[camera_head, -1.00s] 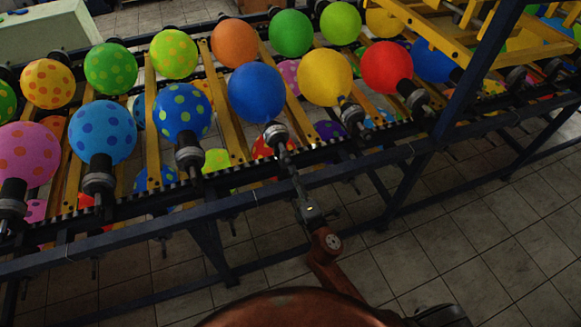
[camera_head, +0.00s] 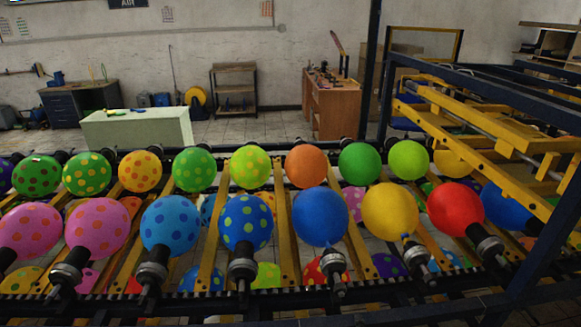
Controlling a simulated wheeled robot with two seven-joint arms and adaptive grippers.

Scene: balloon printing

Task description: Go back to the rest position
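Neither of my grippers and neither of my arms shows in the head view. The balloon rack spans the picture, with balloons in two rows on dark holders. In the near row are a plain blue balloon (camera_head: 320,217), a blue balloon with green dots (camera_head: 246,222), a yellow balloon (camera_head: 390,210) and a red balloon (camera_head: 455,208). The far row has an orange balloon (camera_head: 306,166) and plain and dotted green ones.
A dark frame post (camera_head: 548,235) and a yellow frame (camera_head: 490,130) stand at the right. Behind the rack are a pale green table (camera_head: 138,130), a brown cabinet (camera_head: 334,108), a shelf (camera_head: 233,88) and a dark desk (camera_head: 80,100). Tiled floor (camera_head: 260,127) shows between them.

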